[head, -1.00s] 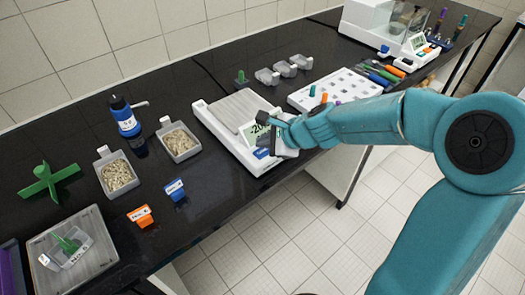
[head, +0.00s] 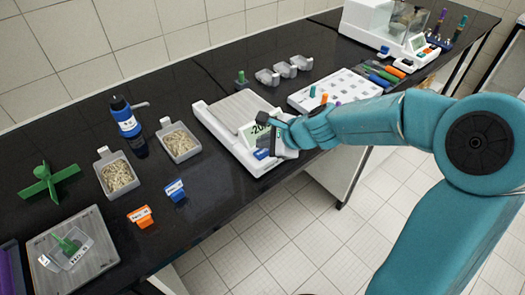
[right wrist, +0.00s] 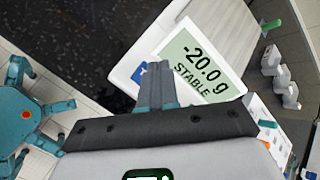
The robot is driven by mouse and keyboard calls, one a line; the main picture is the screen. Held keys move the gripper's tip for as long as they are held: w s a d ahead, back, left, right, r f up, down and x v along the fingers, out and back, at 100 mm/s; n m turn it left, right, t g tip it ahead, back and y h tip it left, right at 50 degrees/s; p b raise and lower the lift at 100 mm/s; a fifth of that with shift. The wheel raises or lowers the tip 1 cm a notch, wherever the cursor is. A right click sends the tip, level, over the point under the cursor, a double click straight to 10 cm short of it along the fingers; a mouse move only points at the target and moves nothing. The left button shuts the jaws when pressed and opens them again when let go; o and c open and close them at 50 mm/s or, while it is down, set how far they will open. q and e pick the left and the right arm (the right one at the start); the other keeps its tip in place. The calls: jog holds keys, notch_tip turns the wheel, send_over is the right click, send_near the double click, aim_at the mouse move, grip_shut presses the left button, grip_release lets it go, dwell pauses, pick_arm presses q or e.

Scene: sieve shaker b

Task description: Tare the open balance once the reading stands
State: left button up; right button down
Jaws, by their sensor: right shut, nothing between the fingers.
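The open balance (head: 226,136) is white with a bare grey pan (head: 240,109) and stands near the bench's front edge. Its tilted display (right wrist: 200,65) reads -20.0 g with STABLE under it in the right wrist view. A blue key (right wrist: 138,72) sits on the front panel beside the display; it also shows in the head view (head: 262,154). My right gripper (head: 273,149) is shut and empty over the front panel. In the right wrist view its fingertips (right wrist: 153,68) appear right beside the blue key; I cannot tell whether they touch. My left gripper is out of view.
A white tray (head: 300,101) with coloured pieces stands to the right of the balance, with small grey scoops (head: 285,69) behind. Two grain-filled trays (head: 118,176), a blue bottle (head: 126,122) and orange (head: 141,217) and blue clips stand left. An enclosed balance (head: 375,22) is at the far right.

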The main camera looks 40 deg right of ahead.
aim_at(265, 154)
jog(key=shift+f, duration=0.15)
dwell(0.4)
jog(key=shift+f+b, duration=0.3)
jog(key=shift+b, duration=0.15)
jog(key=shift+f+b, duration=0.45)
dwell(0.5)
dwell(0.3)
jog(key=shift+r+p, duration=0.9)
jog(key=shift+r, duration=0.1)
notch_tip(265, 154, up, 5)
jog(key=p, duration=0.5)
